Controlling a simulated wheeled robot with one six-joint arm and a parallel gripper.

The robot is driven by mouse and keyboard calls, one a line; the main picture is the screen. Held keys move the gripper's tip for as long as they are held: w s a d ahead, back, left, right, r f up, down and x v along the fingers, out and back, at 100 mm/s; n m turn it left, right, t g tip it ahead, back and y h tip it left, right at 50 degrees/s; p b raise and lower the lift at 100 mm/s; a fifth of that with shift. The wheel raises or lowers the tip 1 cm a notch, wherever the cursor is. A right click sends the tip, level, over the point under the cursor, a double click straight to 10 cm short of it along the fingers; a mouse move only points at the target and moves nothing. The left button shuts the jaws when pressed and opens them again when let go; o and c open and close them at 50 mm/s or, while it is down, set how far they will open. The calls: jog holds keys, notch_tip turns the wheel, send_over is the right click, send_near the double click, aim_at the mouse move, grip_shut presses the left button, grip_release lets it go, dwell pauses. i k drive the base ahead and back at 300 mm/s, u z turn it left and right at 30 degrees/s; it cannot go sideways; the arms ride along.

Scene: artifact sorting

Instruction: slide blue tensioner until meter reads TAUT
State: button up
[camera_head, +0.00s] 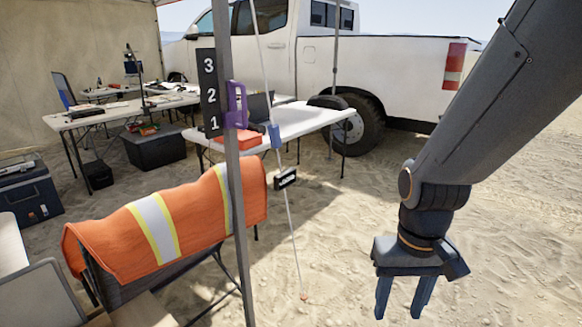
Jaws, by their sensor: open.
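The blue tensioner (275,136) sits on a thin pale guy line that slants down from the canopy to an orange-tipped anchor point (303,296) in the sand. A small black meter (285,179) is on the same line, just below the tensioner. Its reading is too small to make out. My gripper (399,314) points down over bare sand at the right, its two blue fingers apart and empty. In the picture it is right of and lower than the tensioner and meter, not touching them.
A grey pole (236,200) stands left of the line, with a purple clamp (236,105) and a board (209,92) numbered 3, 2, 1. A white table (310,118) and white truck (400,75) stand behind. Sand between line and gripper is clear.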

aim_at(274, 131)
jog(key=k, duration=0.55)
jog(key=u, duration=0.35)
jog(key=i, duration=1.4)
jog(key=z, duration=0.35)
